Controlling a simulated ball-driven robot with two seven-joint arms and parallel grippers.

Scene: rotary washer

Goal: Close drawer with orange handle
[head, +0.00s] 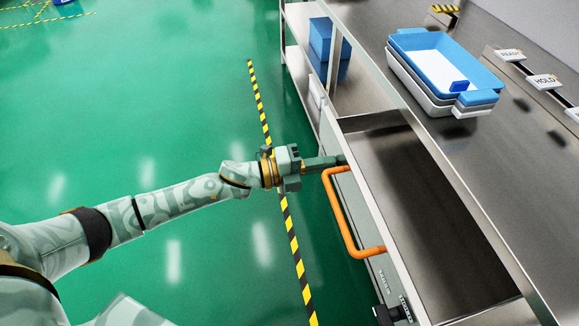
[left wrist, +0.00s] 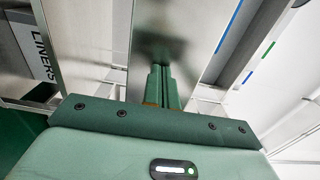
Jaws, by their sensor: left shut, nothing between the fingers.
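The drawer (head: 362,235) with the orange handle (head: 345,222) stands pulled out from the metal workbench, and its bare inside shows in the head view. My left gripper (head: 340,160) is shut and empty. Its fingertips are at the drawer's front, by the far end of the handle; I cannot tell whether they touch. In the left wrist view the shut fingers (left wrist: 162,88) point at a grey metal panel. The handle does not show in that view. My right gripper is not clearly in view; a dark piece shows at the head view's bottom edge.
The workbench top (head: 440,150) carries stacked blue and grey trays (head: 425,68) and small signs such as HOLD (head: 544,81). Blue bins (head: 328,48) stand on a shelf below.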

